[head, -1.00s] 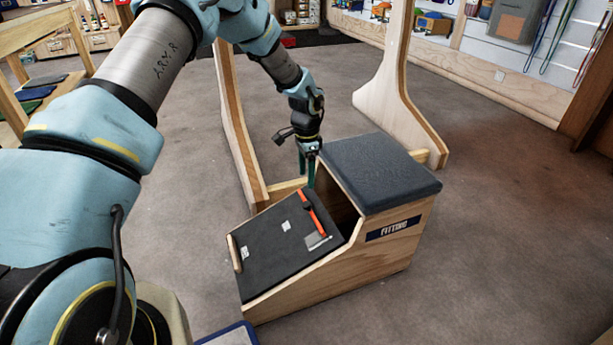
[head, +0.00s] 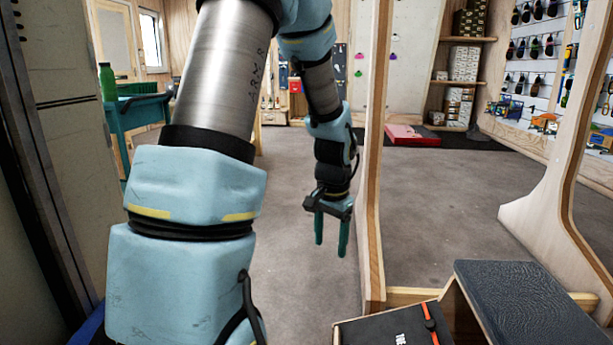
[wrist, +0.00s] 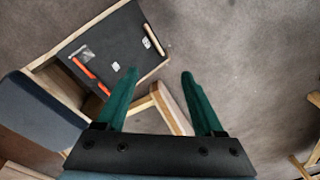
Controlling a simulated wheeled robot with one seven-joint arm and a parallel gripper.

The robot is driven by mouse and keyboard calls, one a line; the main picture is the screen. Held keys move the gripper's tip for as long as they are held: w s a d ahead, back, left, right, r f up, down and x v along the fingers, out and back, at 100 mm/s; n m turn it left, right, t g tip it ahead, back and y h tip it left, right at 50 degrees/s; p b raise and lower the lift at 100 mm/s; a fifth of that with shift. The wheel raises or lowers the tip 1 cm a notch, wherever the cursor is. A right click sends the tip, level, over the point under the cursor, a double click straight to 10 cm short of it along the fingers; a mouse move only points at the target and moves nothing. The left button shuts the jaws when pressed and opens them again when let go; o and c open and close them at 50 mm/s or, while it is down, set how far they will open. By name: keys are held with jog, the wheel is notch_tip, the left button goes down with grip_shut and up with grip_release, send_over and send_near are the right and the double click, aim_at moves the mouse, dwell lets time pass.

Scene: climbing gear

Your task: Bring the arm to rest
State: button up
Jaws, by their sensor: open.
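My gripper (head: 331,235) hangs fingers down over open carpet in the head view, left of the wooden upright. Its two green fingers are apart with nothing between them. In the wrist view my gripper (wrist: 152,88) also shows open and empty, with carpet and a wooden board edge below and beyond it. My arm reaches forward from the left side of the head view and bends down at the wrist.
A fitting bench with a dark padded top (head: 525,305) stands at the lower right. The tall wooden upright (head: 374,160) rises close right of my gripper. A teal cart (head: 140,112) stands at the left. A red box (head: 410,136) lies farther back. Carpet between is clear.

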jog(key=s+a+r+n, duration=0.4)
jog(key=s+a+n, duration=0.3)
jog(key=s+a, duration=0.4)
notch_tip(320, 180, up, 29)
jog(key=w+a+p, duration=0.1)
jog(key=p, duration=2.8)
jog(key=shift+a+r+t, duration=0.15)
jog(key=shift+t, duration=0.15)
